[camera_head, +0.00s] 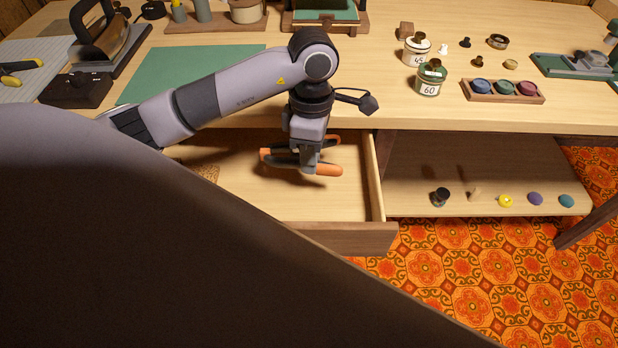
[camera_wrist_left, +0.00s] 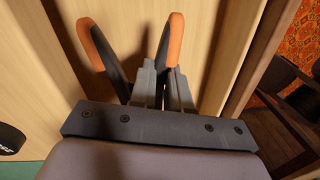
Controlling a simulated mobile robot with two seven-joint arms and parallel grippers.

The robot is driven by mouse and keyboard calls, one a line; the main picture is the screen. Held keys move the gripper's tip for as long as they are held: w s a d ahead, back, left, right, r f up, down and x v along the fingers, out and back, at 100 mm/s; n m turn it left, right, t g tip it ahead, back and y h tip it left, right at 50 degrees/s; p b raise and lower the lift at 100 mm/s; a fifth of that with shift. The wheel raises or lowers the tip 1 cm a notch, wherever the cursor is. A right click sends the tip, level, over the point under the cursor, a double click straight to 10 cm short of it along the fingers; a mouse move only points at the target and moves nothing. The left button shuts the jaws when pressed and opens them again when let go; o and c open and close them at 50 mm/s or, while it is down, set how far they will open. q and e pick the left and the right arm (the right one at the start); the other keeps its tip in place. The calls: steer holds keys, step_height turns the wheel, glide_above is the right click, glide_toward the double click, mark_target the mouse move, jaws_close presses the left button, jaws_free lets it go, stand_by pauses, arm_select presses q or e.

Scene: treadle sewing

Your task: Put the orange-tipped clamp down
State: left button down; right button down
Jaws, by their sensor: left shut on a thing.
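The orange-tipped clamp (camera_head: 325,170) has dark arms and orange ends, and is in my left gripper (camera_head: 308,163). The left gripper points down inside the open drawer (camera_head: 340,204) and is shut on the clamp. Whether the clamp touches the drawer floor cannot be told. My right gripper is not in view.
The drawer's right wall (camera_head: 374,180) and front (camera_head: 345,238) stand close to the gripper. A brown patterned thing (camera_head: 208,172) lies at the drawer's left. The table (camera_head: 400,105) overhangs the back. A shelf (camera_head: 480,178) with small items is to the right.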

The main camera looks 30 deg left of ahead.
mark_target(311, 191)
arm_select(q)
steer(key=shift+f+b, duration=0.4)
steer(key=shift+f, duration=3.15)
steer(key=shift+f+b, duration=0.3)
steer(key=c, duration=1.1)
jaws_free()
steer(key=shift+r, duration=0.2)
steer(key=shift+r+p, duration=0.3)
steer(key=shift+p, duration=0.15)
step_height(311, 191, up, 12)
steer(key=p, duration=0.1)
steer(key=shift+w+a+f, duration=0.2)
steer(key=shift+w, duration=0.25)
